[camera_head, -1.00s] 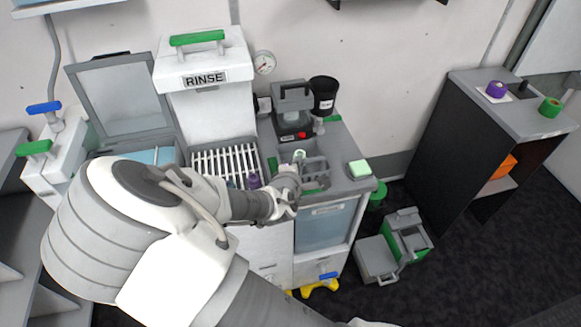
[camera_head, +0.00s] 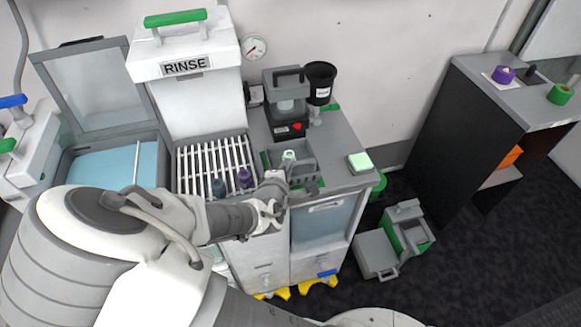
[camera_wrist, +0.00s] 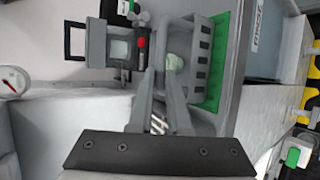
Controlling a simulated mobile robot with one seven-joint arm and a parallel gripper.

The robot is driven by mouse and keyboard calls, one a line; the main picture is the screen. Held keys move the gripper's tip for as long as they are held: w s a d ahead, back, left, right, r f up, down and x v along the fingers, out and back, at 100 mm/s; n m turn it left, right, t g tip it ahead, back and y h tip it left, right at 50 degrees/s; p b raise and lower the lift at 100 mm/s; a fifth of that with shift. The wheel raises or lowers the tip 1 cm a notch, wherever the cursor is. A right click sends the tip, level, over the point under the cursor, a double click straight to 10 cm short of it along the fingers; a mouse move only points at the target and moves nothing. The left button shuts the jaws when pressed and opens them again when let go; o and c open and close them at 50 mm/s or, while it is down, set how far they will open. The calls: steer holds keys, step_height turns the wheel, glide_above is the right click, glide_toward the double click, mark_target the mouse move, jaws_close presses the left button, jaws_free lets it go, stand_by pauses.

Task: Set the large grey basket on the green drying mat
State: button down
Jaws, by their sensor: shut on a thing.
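The large grey basket (camera_head: 303,165), with slotted sides, is at the counter's front, right of the slatted rack. My gripper (camera_head: 272,192) is at its left front corner in the head view. In the wrist view the fingers (camera_wrist: 163,100) are shut on the grey basket (camera_wrist: 204,62). A pale green item (camera_wrist: 176,62) shows inside it. The green drying mat (camera_wrist: 218,75) shows as a strip along the basket's front side; the basket hides much of it. I cannot tell whether the basket touches the mat.
A grey dispenser (camera_head: 288,100) with a black cup (camera_head: 320,80) stands behind the basket. A pale green sponge block (camera_head: 360,162) lies to its right.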

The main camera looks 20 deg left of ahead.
steer(key=c, duration=0.9)
jaws_free()
steer(key=shift+f, duration=0.1)
steer(key=shift+o, duration=0.2)
steer(key=shift+s, duration=0.15)
